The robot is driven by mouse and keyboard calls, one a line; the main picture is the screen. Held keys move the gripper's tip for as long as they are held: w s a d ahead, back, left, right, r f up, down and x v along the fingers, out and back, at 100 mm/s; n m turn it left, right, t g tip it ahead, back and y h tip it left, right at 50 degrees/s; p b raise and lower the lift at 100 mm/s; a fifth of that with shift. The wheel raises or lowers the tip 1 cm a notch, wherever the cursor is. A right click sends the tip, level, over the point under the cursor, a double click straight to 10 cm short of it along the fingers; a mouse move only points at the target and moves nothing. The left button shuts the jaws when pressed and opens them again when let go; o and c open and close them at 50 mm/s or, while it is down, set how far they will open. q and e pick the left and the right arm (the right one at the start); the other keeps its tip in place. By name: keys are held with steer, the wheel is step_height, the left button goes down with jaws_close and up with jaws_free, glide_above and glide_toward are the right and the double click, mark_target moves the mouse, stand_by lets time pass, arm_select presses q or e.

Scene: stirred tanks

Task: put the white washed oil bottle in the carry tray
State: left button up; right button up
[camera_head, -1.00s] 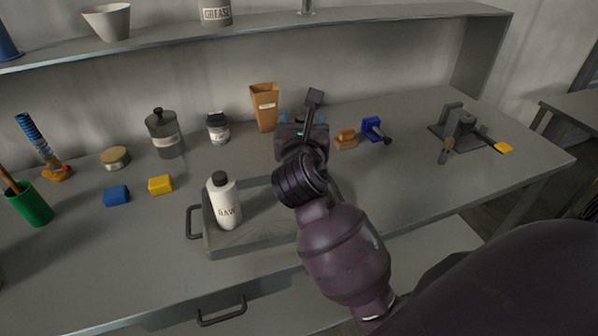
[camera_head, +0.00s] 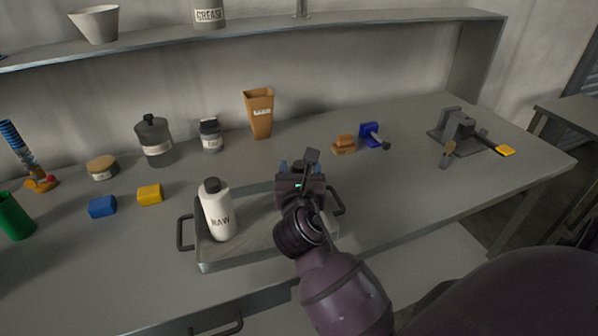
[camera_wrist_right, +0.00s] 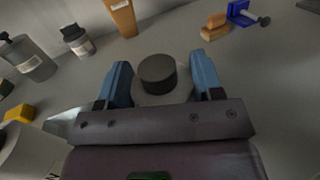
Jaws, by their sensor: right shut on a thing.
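My right gripper (camera_head: 297,168) is over the right part of the grey carry tray (camera_head: 262,243) in the head view. In the right wrist view its blue fingers are closed around a bottle with a dark round cap and a pale shoulder (camera_wrist_right: 168,98), apparently the white washed oil bottle. Its body and label are hidden by the gripper, so I cannot tell whether its base touches the tray. Another white bottle (camera_head: 218,212), dark-capped and labelled RAW, stands upright in the tray's left part. My left gripper is not in view.
Behind the tray stand an orange-brown bin (camera_head: 259,112), a small labelled jar (camera_head: 211,136) and a dark jar (camera_head: 155,141). Yellow (camera_head: 150,195) and blue (camera_head: 103,206) blocks lie left. A brown block (camera_head: 344,145) and blue clamp (camera_head: 372,135) lie right. The right front bench is clear.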

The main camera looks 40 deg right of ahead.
steer(key=shift+r, duration=0.15)
steer(key=o, duration=1.1)
steer(key=shift+f, duration=0.2)
steer(key=o, duration=0.4)
steer(key=shift+c, duration=0.2)
steer(key=shift+s+r, duration=0.1)
steer(key=shift+r, duration=0.05)
steer(key=v, duration=1.2)
